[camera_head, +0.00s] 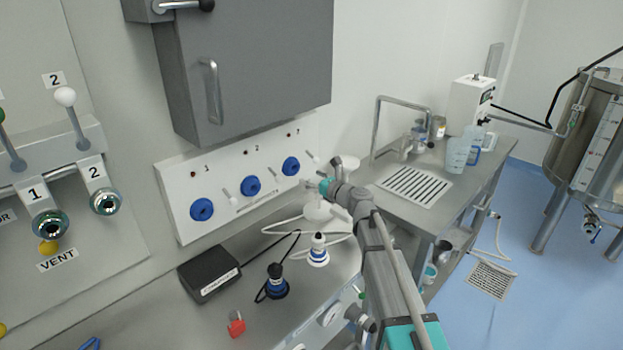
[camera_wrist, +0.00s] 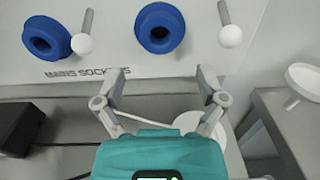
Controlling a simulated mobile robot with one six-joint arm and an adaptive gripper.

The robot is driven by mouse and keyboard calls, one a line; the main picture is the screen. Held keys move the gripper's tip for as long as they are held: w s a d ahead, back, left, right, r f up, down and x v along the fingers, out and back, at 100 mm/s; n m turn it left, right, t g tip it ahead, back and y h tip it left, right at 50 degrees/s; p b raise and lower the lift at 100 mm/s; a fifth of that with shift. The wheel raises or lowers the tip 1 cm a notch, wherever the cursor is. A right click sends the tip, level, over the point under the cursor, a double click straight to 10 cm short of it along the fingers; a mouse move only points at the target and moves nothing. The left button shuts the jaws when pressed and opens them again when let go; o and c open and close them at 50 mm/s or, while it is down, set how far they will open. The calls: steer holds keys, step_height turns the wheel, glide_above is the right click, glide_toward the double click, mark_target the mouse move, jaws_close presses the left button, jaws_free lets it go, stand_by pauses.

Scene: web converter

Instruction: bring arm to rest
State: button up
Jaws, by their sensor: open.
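My gripper (camera_wrist: 163,80) is open in the wrist view, with nothing between its two fingers. The fingers point at the white socket panel (camera_wrist: 110,52) with blue sockets, below the blue socket (camera_wrist: 160,27) at the picture's middle. In the head view my arm (camera_head: 375,240) reaches up from the lower right, and my gripper (camera_head: 312,184) is near the panel's right end, close to the blue socket marked 3 (camera_head: 291,166). Whether the fingertips touch the panel cannot be told.
A black plug (camera_head: 276,284), a white plug (camera_head: 318,252), a black box (camera_head: 208,272) and a red padlock-like item (camera_head: 236,324) are on the bench. A grey cabinet (camera_head: 250,70) hangs above. A sink bench (camera_head: 470,160) and a steel tank (camera_head: 592,140) stand to the right.

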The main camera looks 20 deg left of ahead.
stand_by(0.6)
steer(key=s+d+f+n+g+h, duration=0.1)
steer(key=s+d+f+n+h, duration=0.1)
steer(key=s+d+f+n, duration=0.2)
steer(key=s+d+f+n+g+h, duration=0.2)
steer(key=d+n, duration=0.4)
steer(key=d, duration=0.3)
steer(key=s+d+f+n+g+h, duration=0.2)
steer(key=s+d+f+n+h, duration=0.1)
steer(key=s+d+f+n, duration=0.2)
steer(key=shift+s+d+f+n+h+p, duration=0.2)
steer(key=shift+s+d+f, duration=0.2)
steer(key=shift+s, duration=0.15)
steer(key=shift+s+d+f+n+h+p, duration=0.1)
steer(key=shift+s+d+f+n, duration=0.1)
steer(key=shift+s+d+f, duration=0.25)
steer(key=s+d+f+n+g+h, duration=0.2)
steer(key=s+d+n+h, duration=0.2)
steer(key=s+d, duration=0.3)
steer(key=s+d+f+n+g+h, duration=0.1)
steer(key=s+d+f+n+h, duration=0.2)
steer(key=s+d, duration=0.4)
steer(key=d+n+h, duration=0.1)
steer(key=d, duration=0.6)
steer(key=shift+d+g, duration=0.15)
steer(key=shift+g, duration=0.25)
